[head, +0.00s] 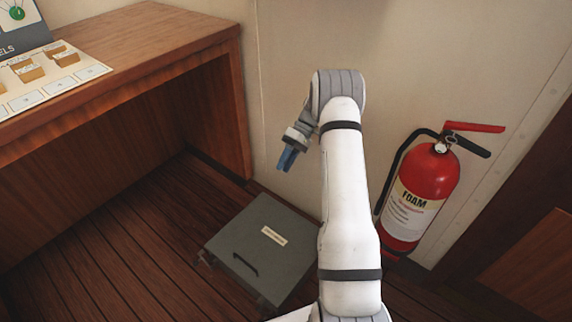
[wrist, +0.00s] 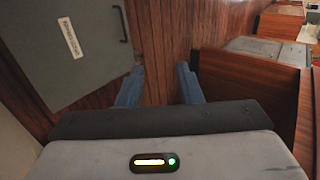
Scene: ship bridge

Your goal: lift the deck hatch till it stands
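The deck hatch (head: 262,247) is a dark grey square lid lying flat on the wooden floor in the head view. It has a pale label and a dark bar handle (head: 245,265) near its front edge. The hatch also shows at the upper left of the wrist view (wrist: 65,60), with its handle (wrist: 119,23) at the top. My gripper (head: 287,158) is in the air above and beyond the hatch, near the wall. In the wrist view its two blue fingers (wrist: 158,85) are apart with nothing between them. My arm hides part of the hatch's right side.
A red foam extinguisher (head: 421,190) stands against the wall, right of my arm. A wooden desk (head: 160,40) with a panel of labelled blocks (head: 45,75) is at the upper left. The plank floor (head: 120,265) left of the hatch is clear.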

